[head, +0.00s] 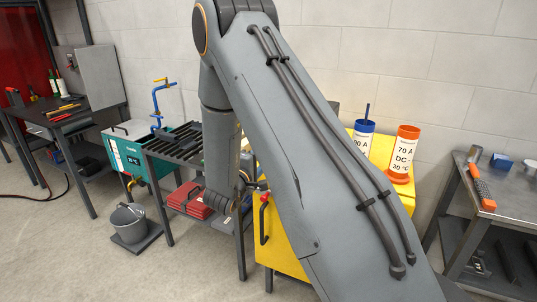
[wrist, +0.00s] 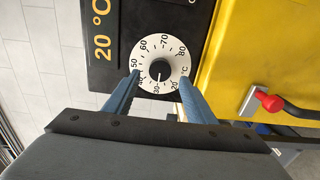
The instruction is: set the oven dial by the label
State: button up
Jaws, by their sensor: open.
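In the wrist view a round white dial (wrist: 146,72) with a black centre knob (wrist: 161,69) sits on a black panel. Its scale runs from 20 to 80 °C, and a light mark on the knob points at about 30. A yellow "20 °C" label (wrist: 102,35) is on the panel to the left of the dial. My gripper (wrist: 160,77) is open, with one blue finger at each side of the dial and the knob between them. I cannot tell whether the fingers touch anything. In the head view my arm hides the dial.
A yellow cabinet (head: 277,245) has a red-tipped lever (head: 264,196), which also shows close to the right finger in the wrist view (wrist: 271,102). A grey bucket (head: 129,222) is on the floor.

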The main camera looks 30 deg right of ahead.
jog(key=shift+b+v, duration=0.3)
jog(key=shift+v, duration=1.25)
jog(key=s+a+f+m+g+y, duration=0.2)
jog(key=s+a+f+m+y, duration=0.1)
jog(key=a+y, duration=0.9)
jog(key=s+a+m+g+y, duration=0.1)
jog(key=s+m+g, duration=0.3)
jog(key=s, duration=2.1)
jog(key=g+y, duration=0.1)
jog(key=g, duration=0.3)
jog(key=shift+a+f+m, duration=0.25)
jog(key=shift+a+m, duration=0.05)
jog(key=shift+w, duration=0.1)
